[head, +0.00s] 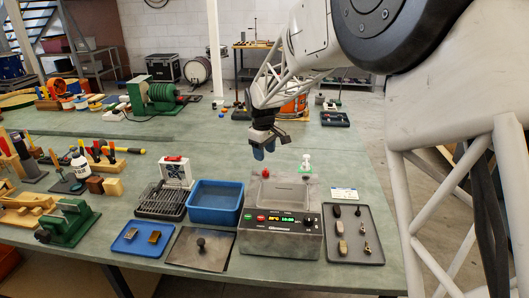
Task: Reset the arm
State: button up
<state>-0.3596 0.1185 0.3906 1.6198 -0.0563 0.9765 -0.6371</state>
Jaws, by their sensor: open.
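My gripper (264,149) hangs from my arm over the bench (335,172), pointing down. It is open, and I see nothing between its fingers. It is above and a little behind the grey machine with a lit display (280,230), apart from it. My arm reaches in from the upper right of the head view.
A blue bin (215,217) stands left of the machine. A grey tray (357,252) with small parts is at its right. A black rack (163,201), blue tray (141,255) and metal plate (187,255) lie further left. Green clamp (68,223) and tools crowd the left side.

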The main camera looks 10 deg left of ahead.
jog(key=s+d+r+m+t, duration=0.1)
jog(key=s+d+r+m, duration=0.3)
jog(key=s+d, duration=0.6)
jog(key=s+d+r+m, duration=0.2)
jog(key=s+d+r, duration=0.6)
jog(key=s, duration=0.4)
jog(key=s+d+f+m, duration=0.1)
jog(key=s+d+m, duration=0.1)
jog(key=s, duration=0.6)
jog(key=s+d+f+m, duration=0.2)
jog(key=s+d, duration=0.2)
jog(key=s, duration=0.4)
jog(key=s+d+f+m+t, duration=0.1)
jog(key=s+d, duration=0.3)
jog(key=s, duration=0.4)
jog(key=shift+s+f+m, duration=0.25)
jog(key=shift+f+m, duration=0.05)
jog(key=shift+m, duration=0.2)
